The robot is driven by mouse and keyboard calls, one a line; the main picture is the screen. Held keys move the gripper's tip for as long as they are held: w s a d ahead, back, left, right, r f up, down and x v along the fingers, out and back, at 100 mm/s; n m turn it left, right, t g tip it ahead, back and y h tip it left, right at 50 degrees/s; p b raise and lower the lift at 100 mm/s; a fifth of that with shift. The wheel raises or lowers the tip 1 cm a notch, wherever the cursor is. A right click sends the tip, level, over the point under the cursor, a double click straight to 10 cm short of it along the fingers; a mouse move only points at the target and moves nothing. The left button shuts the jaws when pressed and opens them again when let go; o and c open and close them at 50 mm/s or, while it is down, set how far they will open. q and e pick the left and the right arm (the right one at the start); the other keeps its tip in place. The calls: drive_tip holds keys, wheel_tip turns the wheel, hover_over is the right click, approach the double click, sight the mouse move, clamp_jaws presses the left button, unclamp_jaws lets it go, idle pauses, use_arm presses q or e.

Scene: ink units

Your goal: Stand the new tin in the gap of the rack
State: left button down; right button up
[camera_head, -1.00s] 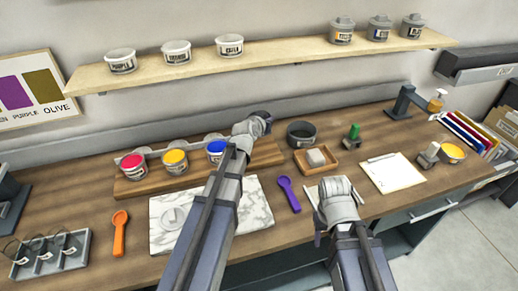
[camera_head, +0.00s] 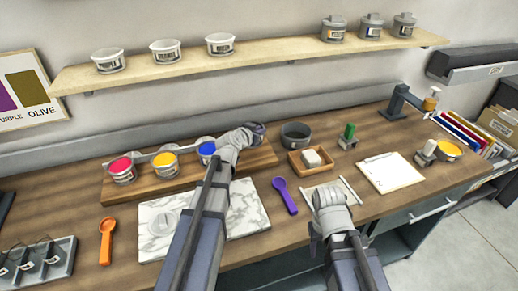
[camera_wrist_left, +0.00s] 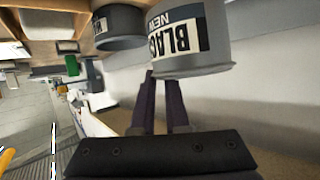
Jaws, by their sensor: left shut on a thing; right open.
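My left gripper (camera_head: 256,130) is at the right part of the wooden rack (camera_head: 150,187). In the left wrist view its fingers (camera_wrist_left: 160,90) are shut on a grey tin (camera_wrist_left: 205,55) labelled BLACK NEW. The rack holds a red tin (camera_head: 121,168), a yellow tin (camera_head: 165,162) and a blue tin (camera_head: 206,150). My left arm covers the place right of the blue tin, so I cannot tell whether the held tin touches the rack. My right gripper (camera_head: 328,196) is open and empty above the bench front.
A dark pot (camera_head: 297,135) stands just right of the rack, near my left gripper. A wooden tray (camera_head: 312,161), a purple scoop (camera_head: 285,195), a marble slab (camera_head: 250,215) and a clipboard (camera_head: 390,173) lie on the bench. A shelf (camera_head: 270,50) with tins runs above.

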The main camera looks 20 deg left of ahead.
use_arm(q)
drive_tip(key=shift+f+b, duration=2.1)
drive_tip(key=shift+f, duration=0.4)
drive_tip(key=shift+r, duration=0.1)
drive_tip(key=c, duration=1.4)
unclamp_jaws()
drive_tip(key=o, duration=0.5)
